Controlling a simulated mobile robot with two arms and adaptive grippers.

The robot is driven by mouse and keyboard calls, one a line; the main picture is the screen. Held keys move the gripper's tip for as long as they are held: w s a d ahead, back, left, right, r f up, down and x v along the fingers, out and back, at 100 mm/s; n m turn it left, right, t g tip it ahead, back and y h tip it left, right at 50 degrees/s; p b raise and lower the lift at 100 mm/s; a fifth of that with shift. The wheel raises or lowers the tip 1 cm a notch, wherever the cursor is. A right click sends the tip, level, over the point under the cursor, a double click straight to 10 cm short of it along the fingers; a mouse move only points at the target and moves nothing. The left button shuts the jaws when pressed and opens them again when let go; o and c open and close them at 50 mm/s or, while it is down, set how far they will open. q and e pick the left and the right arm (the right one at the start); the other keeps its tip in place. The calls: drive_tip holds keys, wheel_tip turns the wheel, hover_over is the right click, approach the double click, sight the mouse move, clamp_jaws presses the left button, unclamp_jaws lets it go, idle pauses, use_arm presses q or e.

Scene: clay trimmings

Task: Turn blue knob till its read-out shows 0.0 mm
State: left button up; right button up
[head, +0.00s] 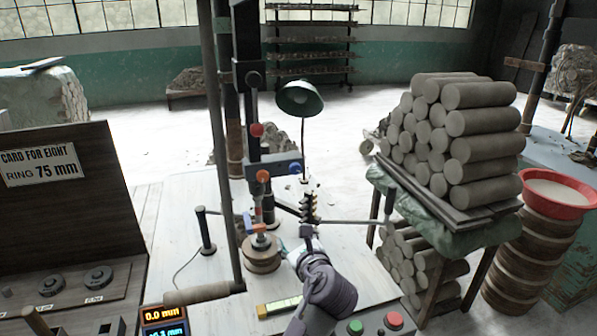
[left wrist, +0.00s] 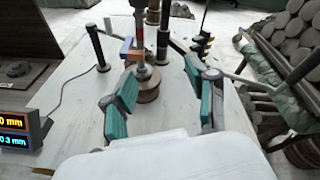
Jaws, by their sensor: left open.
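A round blue knob (head: 294,168) sits at the right end of a grey block on the press column, with an orange-red knob (head: 262,176) at its left. The blue read-out (head: 161,332) at the bottom left is partly cut off; in the left wrist view the blue-lit read-out (left wrist: 13,141) ends in 0.3 mm, its sign unclear. The orange read-out (head: 164,312) above it shows 0.0 mm. My left gripper (head: 292,246) is open and empty, low beside the wooden disc and below the blue knob. Its teal-padded fingers (left wrist: 168,88) stand apart in the left wrist view. My right gripper is not seen.
A wooden disc (head: 262,260) lies under the spindle. A black post (head: 205,232) stands left, a lamp (head: 299,98) behind. A rod crosses towards stacked clay cylinders (head: 470,125) at right. Green and red buttons (head: 375,324) sit at the front edge.

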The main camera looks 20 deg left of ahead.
sight(296, 170)
use_arm(q)
drive_tip(key=w+d+r+m+t+y, duration=0.25)
drive_tip(key=w+r+m, duration=0.25)
drive_tip(key=r, duration=0.4)
drive_tip(key=shift+h, duration=0.45)
drive_tip(key=p+x, duration=0.2)
drive_tip(key=x, duration=1)
drive_tip(key=shift+w+a, duration=0.1)
drive_tip(key=shift+w, duration=0.25)
clamp_jaws()
drive_tip(key=shift+f, duration=0.1)
